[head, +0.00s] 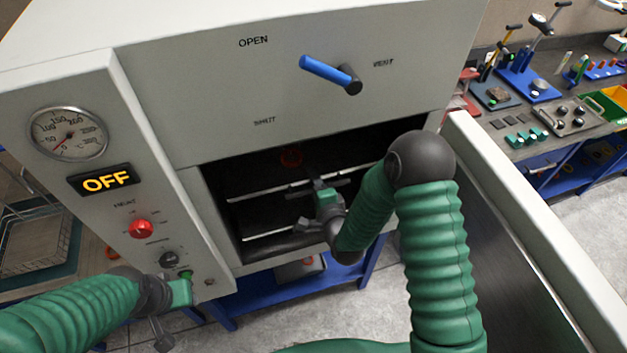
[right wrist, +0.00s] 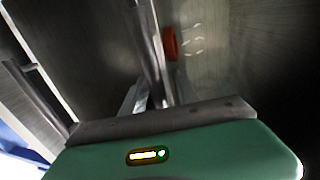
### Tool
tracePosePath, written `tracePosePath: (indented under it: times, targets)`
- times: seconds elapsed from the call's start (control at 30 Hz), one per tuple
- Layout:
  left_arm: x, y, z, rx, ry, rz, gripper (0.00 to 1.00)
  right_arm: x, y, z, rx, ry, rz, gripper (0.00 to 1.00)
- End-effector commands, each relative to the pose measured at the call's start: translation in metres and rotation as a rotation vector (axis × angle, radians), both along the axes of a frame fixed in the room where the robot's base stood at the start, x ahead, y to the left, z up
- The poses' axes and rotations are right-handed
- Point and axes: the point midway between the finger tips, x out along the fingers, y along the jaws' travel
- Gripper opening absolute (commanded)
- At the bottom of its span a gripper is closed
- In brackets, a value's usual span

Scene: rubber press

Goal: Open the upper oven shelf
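The oven (head: 205,190) stands open, with a dark cavity. The upper oven shelf (head: 255,194) shows as a bright front edge across the cavity, and a lower shelf (head: 268,236) shows as a second edge below it. My right gripper (head: 318,185) is at the cavity mouth, at the upper shelf's edge in the picture; I cannot tell whether it touches. Its fingers are too small and dark to read. The right wrist view shows metal bars and dark walls close ahead.
The oven door (head: 535,250) stands swung open at the right, beside my right arm. A blue handle (head: 325,69) sticks out above the cavity. A cluttered bench (head: 560,150) stands behind.

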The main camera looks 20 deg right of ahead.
Motion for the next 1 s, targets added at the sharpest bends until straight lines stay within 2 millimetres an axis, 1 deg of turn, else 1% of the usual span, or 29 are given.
tracePosePath:
  times: [0.07, 0.17, 0.3, 0.37, 1.0]
  targets:
    - [-0.0001, -0.0001, -0.0003, 0.0, 0.0, 0.0, 0.36, 0.0, -0.0002, -0.0004, 0.0, 0.0, 0.0, 0.36]
    - [-0.0001, 0.0, -0.0003, 0.0, 0.0, 0.0, 0.36, 0.0003, -0.0003, -0.0006, 0.0, 0.0, 0.0, 0.24]
    - [-0.0001, -0.0001, -0.0004, 0.0, 0.0, 0.0, 0.36, 0.0002, -0.0005, -0.0013, 0.0, 0.002, -0.001, 0.06]
    - [-0.0001, -0.0001, -0.0004, 0.0, 0.0, 0.0, 0.36, 0.0, -0.0007, -0.0019, 0.0, 0.004, -0.001, 0.0]
    - [-0.0001, -0.0001, -0.001, 0.0, 0.0, 0.0, 0.36, -0.002, -0.0007, -0.0069, -0.002, 0.016, -0.001, 0.0]
